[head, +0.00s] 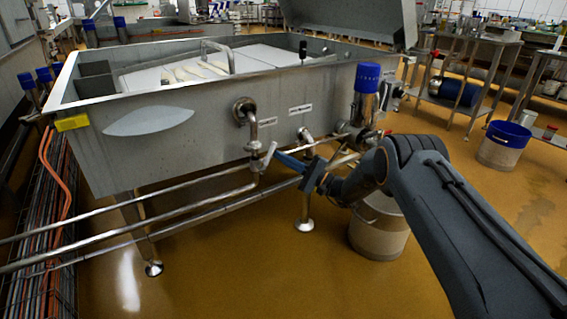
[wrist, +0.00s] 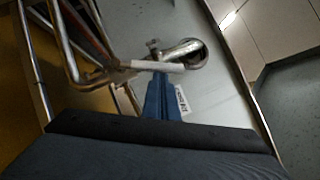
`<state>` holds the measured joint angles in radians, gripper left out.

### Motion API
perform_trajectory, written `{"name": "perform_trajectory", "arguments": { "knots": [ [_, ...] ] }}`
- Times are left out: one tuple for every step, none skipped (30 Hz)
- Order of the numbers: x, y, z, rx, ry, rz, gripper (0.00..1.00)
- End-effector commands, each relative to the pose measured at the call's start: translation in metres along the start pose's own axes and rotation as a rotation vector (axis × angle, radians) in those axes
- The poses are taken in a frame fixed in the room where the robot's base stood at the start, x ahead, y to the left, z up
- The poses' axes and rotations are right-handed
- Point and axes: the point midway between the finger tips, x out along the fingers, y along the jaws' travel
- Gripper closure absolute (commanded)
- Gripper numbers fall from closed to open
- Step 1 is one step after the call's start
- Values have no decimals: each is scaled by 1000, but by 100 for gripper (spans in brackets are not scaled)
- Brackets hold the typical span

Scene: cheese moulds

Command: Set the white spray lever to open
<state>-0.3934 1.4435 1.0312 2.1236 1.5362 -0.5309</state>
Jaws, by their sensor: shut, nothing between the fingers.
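The white spray lever (head: 268,156) sits on the valve of the bent pipe at the front of the steel vat. In the wrist view the lever (wrist: 158,66) shows as a white bar lying across the picture, just past my fingertips. My gripper (head: 281,157) is shut and empty, with its blue fingers close to the right side of the lever. In the wrist view the fingertips (wrist: 160,78) reach up to the lever's middle; I cannot tell whether they touch it. The valve body is small and partly hidden in the head view.
The steel vat (head: 185,140) stands right behind the lever. Long pipes (head: 130,205) run low to the left. A second pipe outlet (head: 305,136) is close to my arm. A bucket (head: 378,232) stands beneath my arm. The floor in front is clear.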

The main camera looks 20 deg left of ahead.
Motion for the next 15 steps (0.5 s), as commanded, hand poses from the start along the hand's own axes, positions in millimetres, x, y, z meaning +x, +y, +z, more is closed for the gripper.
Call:
{"name": "perform_trajectory", "arguments": {
  "knots": [
    [4,-7,6,-38,-1,24,100],
    [5,-8,7,-62,0,38,100],
    [6,-10,9,-93,1,59,100],
    [6,-11,11,-116,2,74,100],
    [6,-12,12,-139,2,88,100],
    [7,-13,14,-168,4,108,100],
    [7,-14,15,-189,4,121,100],
    [8,-14,17,-211,4,136,100],
    [9,-15,19,-237,6,153,100],
    [9,-15,20,-256,6,166,100],
    [10,-15,22,-275,5,179,100],
    [11,-15,23,-298,7,194,100],
    [12,-15,24,-315,7,205,100],
    [13,-15,26,-330,6,216,100],
    [14,-14,27,-351,6,230,100]
  ]
}}
